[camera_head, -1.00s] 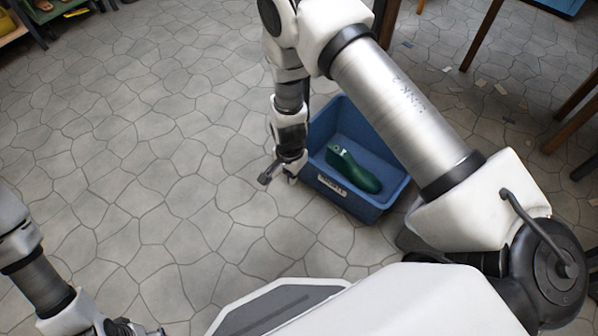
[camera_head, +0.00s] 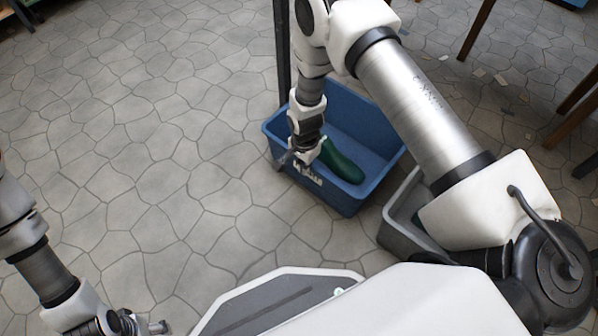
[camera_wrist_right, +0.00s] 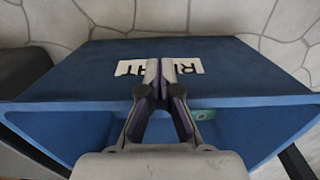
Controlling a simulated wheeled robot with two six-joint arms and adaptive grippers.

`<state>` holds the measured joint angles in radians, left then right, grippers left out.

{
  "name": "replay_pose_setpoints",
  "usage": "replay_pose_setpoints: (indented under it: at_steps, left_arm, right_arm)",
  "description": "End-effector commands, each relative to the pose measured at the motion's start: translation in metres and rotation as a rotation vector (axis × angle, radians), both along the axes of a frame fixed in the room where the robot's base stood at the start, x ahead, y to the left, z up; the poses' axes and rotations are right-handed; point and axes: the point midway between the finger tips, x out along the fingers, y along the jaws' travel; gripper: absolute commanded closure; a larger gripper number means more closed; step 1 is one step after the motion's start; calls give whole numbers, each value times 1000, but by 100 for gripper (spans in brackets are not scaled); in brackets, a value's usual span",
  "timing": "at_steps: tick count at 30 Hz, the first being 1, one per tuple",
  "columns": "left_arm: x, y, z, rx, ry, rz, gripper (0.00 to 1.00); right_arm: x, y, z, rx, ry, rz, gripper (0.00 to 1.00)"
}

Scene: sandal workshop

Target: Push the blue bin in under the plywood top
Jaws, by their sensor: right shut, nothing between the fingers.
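The blue bin (camera_head: 345,202) stands on the stone floor, open at the top, with a dark green shoe-shaped piece (camera_head: 343,164) inside. My right gripper (camera_head: 294,162) is at the bin's labelled front wall in the head view. In the right wrist view its fingertips (camera_wrist_right: 160,66) are together and empty, in front of the white label (camera_wrist_right: 188,67) on the blue wall (camera_wrist_right: 250,72). I cannot tell whether they touch it. My left gripper (camera_head: 150,326) is at the bottom left, away from the bin. I cannot make out the plywood top.
A grey bin (camera_head: 392,238) stands close to the right of the blue bin, partly behind my right arm. A dark post (camera_head: 282,60) rises behind the blue bin. Brown wooden legs (camera_head: 474,30) stand at the upper right. The floor (camera_head: 150,150) to the left is clear.

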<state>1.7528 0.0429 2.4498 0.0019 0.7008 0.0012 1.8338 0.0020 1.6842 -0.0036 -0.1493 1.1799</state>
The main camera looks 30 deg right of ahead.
Motion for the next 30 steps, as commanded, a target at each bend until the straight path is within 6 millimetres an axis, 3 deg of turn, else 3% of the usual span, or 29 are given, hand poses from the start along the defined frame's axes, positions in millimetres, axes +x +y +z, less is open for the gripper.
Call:
replay_pose_setpoints:
  at_steps: [8,11,21,30]
  left_arm:
    - [0,0,1,0,0,0,30]
    - [0,0,4,0,0,0,30]
    - [-1,0,20,0,2,-4,30]
    - [-1,0,2,0,1,-1,30]
  right_arm:
    - [1,-1,1,0,0,-1,100]
    - [5,-10,2,3,-1,-2,100]
    - [41,-97,2,0,-3,-7,100]
    - [75,-181,-4,-2,-4,-5,100]
